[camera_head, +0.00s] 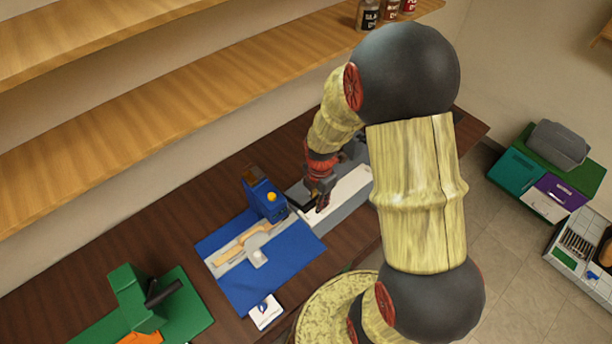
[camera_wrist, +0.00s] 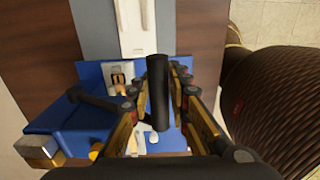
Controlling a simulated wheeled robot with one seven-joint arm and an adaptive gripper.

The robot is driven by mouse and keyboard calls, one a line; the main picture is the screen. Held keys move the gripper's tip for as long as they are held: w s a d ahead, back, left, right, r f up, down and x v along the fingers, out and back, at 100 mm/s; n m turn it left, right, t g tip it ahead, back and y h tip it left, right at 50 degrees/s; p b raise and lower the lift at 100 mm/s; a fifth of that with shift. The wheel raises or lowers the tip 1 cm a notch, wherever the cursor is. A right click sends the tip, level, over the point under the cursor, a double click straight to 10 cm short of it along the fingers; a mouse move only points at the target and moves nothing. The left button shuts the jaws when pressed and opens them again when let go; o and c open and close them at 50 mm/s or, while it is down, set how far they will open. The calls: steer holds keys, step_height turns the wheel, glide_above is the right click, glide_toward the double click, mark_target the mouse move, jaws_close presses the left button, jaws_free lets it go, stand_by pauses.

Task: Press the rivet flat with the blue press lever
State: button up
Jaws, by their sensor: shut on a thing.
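The blue press (camera_head: 262,198) stands on the bench at the back edge of a blue mat, with a yellow knob near its top. In the wrist view the blue press body (camera_wrist: 62,125) is at the left, and a dark rod runs from it towards my fingers. My gripper (camera_head: 318,201) is just right of the press. In the wrist view my gripper (camera_wrist: 165,95) is shut on the black cylindrical grip (camera_wrist: 158,75) of the press lever, with the grip between its fingers. I cannot make out the rivet; a small brown and white piece (camera_wrist: 121,78) lies near the press.
On the blue mat (camera_head: 245,289) lie a tan strap (camera_head: 237,245) and a pale grey piece (camera_head: 259,258). A white card (camera_head: 266,312) is at its front. A green press (camera_head: 132,292) with a black lever stands at the left. A wooden shelf (camera_head: 190,105) overhangs behind.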

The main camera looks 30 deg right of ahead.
steer(key=shift+w+a+r+p, duration=0.1)
steer(key=shift+w+r+p, duration=0.25)
steer(key=shift+r, duration=0.25)
steer(key=shift+w+a+r+p, duration=0.1)
steer(key=shift+w+r+p, duration=0.2)
steer(key=shift+r, duration=0.3)
steer(key=shift+w+a+r+p, duration=0.1)
steer(key=shift+w+r+p, duration=0.15)
steer(key=shift+r+p, duration=0.25)
steer(key=shift+w+a+r+p, duration=0.1)
steer(key=shift+w+r+p, duration=0.2)
steer(key=shift+w+r, duration=0.6)
steer(key=shift+w+a+r+p, duration=0.1)
steer(key=shift+w+r+p, duration=0.2)
steer(key=shift+w+r, duration=0.55)
steer(key=shift+o, duration=1.1)
steer(key=shift+w+r, duration=0.1)
steer(key=shift+w, duration=0.45)
steer(key=shift+o, duration=0.2)
steer(key=o, duration=0.6)
steer(key=shift+s+f, duration=0.2)
steer(key=shift+s, duration=0.05)
